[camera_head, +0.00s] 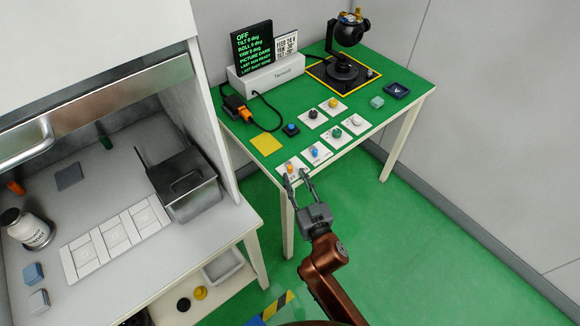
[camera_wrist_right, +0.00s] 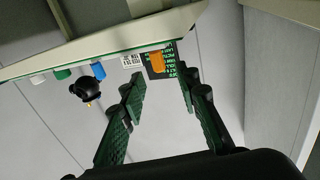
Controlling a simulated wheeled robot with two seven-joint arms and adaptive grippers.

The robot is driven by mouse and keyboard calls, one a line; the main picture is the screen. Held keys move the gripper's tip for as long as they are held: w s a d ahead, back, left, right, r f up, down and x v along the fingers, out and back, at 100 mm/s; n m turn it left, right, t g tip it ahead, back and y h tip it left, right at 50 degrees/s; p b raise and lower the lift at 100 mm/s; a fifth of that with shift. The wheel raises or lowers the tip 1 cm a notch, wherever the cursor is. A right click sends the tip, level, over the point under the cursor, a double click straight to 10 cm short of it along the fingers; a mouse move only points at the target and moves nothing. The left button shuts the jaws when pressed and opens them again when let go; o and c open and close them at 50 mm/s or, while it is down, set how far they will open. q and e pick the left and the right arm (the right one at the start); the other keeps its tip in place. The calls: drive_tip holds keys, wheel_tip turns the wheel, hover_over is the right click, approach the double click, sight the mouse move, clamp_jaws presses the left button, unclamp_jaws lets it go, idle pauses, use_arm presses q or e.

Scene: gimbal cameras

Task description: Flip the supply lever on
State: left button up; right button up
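The orange lever (camera_head: 290,168) stands on a small white plate at the front left corner of the green table; I take it for the supply lever. In the right wrist view the orange lever (camera_wrist_right: 158,62) shows between and just beyond the fingertips, apart from them. My right gripper (camera_head: 297,177) is open and empty at the table's front edge, close to this lever. The black display (camera_head: 252,48) reads "OFF", with tilt, roll and yaw at 0 deg and the picture dark. My left gripper is not in view.
A blue-knobbed plate (camera_head: 317,153) sits just right of the orange lever, with several other control plates behind. A yellow square (camera_head: 266,144) lies behind left. A gimbal camera (camera_head: 345,50) stands at the back. A grey bench (camera_head: 75,205) fills the left.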

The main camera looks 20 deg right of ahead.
sight(291, 169)
drive_tip(key=w+b, duration=0.1)
drive_tip(key=w, duration=0.3)
drive_tip(key=shift+f, duration=0.1)
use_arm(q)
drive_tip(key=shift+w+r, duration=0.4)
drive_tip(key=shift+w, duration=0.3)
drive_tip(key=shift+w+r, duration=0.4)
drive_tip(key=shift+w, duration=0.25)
use_arm(e)
drive_tip(key=shift+w, duration=0.7)
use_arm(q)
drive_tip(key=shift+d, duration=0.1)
use_arm(e)
drive_tip(key=shift+c, duration=0.4)
clamp_jaws()
